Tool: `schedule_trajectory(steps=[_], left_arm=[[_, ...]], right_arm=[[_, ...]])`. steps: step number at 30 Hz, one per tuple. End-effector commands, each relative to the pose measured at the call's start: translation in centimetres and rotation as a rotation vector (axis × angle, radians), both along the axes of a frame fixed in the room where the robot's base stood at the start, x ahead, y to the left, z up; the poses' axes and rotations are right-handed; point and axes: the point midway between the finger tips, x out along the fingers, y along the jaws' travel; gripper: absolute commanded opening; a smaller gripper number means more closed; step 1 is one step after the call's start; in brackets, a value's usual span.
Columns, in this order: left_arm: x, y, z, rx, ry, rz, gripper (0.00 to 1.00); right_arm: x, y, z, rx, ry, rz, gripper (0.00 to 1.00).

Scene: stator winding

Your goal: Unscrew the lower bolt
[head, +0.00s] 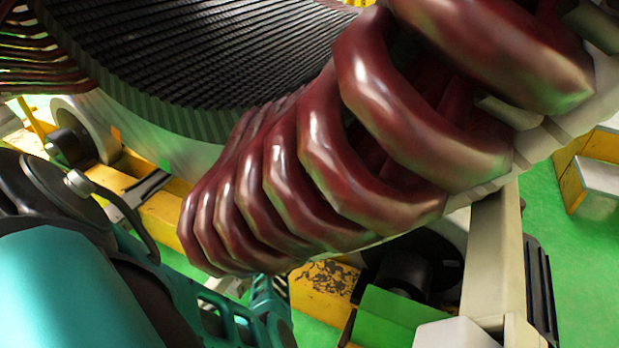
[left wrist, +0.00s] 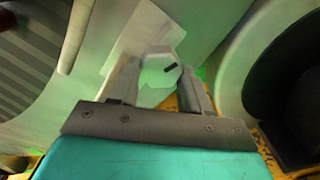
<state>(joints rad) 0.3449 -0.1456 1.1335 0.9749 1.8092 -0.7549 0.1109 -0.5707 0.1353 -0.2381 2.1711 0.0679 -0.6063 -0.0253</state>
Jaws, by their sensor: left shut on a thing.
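In the left wrist view, a pale hexagonal bolt head with a small dark mark, the lower bolt (left wrist: 156,80), sits between the two fingers of my left gripper (left wrist: 162,70). The fingers are closed against its sides. The bolt is in front of a pale surface of the stator. In the head view, my teal left arm comes in from the lower left and reaches under the red coils (head: 330,160). Its fingertips and the bolt are hidden there. My right gripper is in neither view.
The large stator ring (head: 200,55) with dark ribbed inner teeth fills the upper left. A yellow support frame (head: 325,283) and a dark roller (head: 402,275) stand below the coils. A dark round part (left wrist: 285,85) is close on the right in the left wrist view. The floor (head: 575,270) is green.

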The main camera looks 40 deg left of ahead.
Motion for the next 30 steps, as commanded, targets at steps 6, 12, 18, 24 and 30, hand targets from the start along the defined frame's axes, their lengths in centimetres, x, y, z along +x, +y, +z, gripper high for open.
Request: schedule_trajectory(steps=[6,12,18,24,30], left_arm=[[0.03,-0.11,-0.03,-0.101,-0.032,-0.001,0.17],[0.04,-0.11,-0.04,-0.147,-0.047,-0.001,0.17],[0.05,-0.12,-0.04,-0.158,-0.050,-0.002,0.17],[0.05,-0.12,-0.03,-0.157,-0.050,-0.002,0.17],[0.05,-0.11,-0.02,-0.157,-0.050,-0.001,0.58]], right_arm=[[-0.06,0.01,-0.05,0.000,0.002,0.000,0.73],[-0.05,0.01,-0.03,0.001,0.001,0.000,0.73],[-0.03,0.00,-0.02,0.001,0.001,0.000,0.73],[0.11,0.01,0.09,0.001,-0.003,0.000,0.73],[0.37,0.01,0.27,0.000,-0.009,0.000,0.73]])
